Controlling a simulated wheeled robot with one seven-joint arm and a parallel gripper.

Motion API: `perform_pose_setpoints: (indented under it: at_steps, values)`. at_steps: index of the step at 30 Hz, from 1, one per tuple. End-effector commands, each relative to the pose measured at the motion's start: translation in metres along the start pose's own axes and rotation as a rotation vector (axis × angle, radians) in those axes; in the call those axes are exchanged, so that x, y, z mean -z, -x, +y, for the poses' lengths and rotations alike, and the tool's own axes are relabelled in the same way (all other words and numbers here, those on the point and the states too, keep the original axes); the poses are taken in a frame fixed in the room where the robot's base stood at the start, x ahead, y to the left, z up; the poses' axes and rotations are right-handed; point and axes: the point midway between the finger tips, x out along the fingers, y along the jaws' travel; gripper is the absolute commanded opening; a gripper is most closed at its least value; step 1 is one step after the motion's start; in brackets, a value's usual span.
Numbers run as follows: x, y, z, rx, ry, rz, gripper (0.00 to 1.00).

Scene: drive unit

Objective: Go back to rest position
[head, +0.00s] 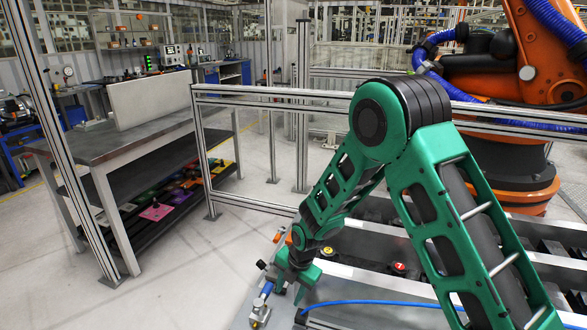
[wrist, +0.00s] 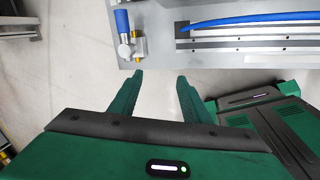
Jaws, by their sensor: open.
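My gripper (wrist: 158,92) shows in the wrist view with its two green fingers spread apart and nothing between them. Pale floor shows between and beyond the fingers. In the head view my green arm reaches forward and bends down, and my gripper (head: 285,288) hangs low at the left edge of the drive unit (head: 365,282). A fitting with a blue handle (wrist: 123,24) sits on the unit's edge, beyond the fingertips and apart from them. It also shows in the head view (head: 262,300).
A blue hose (wrist: 250,20) runs along the unit. Red and yellow buttons (head: 399,267) sit on its top. A metal rail fence (head: 250,205) stands behind it. A workbench (head: 110,145) with a lower shelf is at the left. An orange robot (head: 540,60) stands back right. Floor at front left is clear.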

Motion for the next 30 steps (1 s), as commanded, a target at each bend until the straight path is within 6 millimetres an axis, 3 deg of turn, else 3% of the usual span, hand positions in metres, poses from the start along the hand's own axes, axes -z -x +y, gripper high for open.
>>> perform_pose_setpoints:
  at_steps: [8, 12, 17, 23, 30]
  values:
    - [-0.049, 0.072, -0.045, 0.03, -0.339, -0.06, 0.43]
    - [-0.077, 0.129, -0.091, 0.046, -0.629, -0.109, 0.43]
    - [-0.096, 0.192, -0.153, 0.059, -0.991, -0.164, 0.43]
    - [-0.097, 0.262, -0.233, 0.058, -1.452, -0.227, 0.43]
    - [-0.067, 0.329, -0.326, 0.041, -2.011, -0.287, 0.43]
